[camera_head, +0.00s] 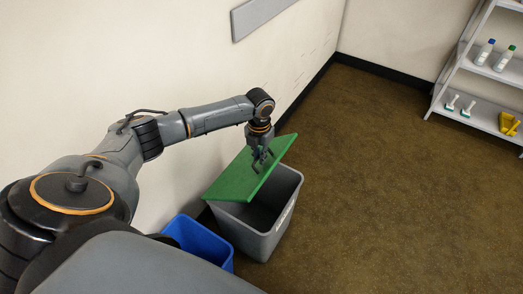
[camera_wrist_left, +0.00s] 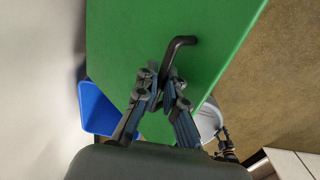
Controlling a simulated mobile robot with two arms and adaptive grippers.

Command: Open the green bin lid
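The green bin lid (camera_head: 240,178) is raised and tilted above the grey bin (camera_head: 265,233). The bin's dark inside shows below the lid's right side. My left gripper (camera_head: 262,160) is at the upper face of the lid. In the left wrist view the green lid (camera_wrist_left: 150,45) fills the middle, with a bent black handle (camera_wrist_left: 182,42) on it. The left gripper's fingers (camera_wrist_left: 163,85) are closed around the handle's near end. A small dark part with an orange ring at the lower right of that view may be my right arm; its fingers are too small to read.
A blue bin (camera_head: 205,243) stands beside the grey bin, close to the white wall (camera_head: 180,60). A white shelf (camera_head: 480,108) with bottles and small tools stands at the far right. The brown floor (camera_head: 370,190) between is clear.

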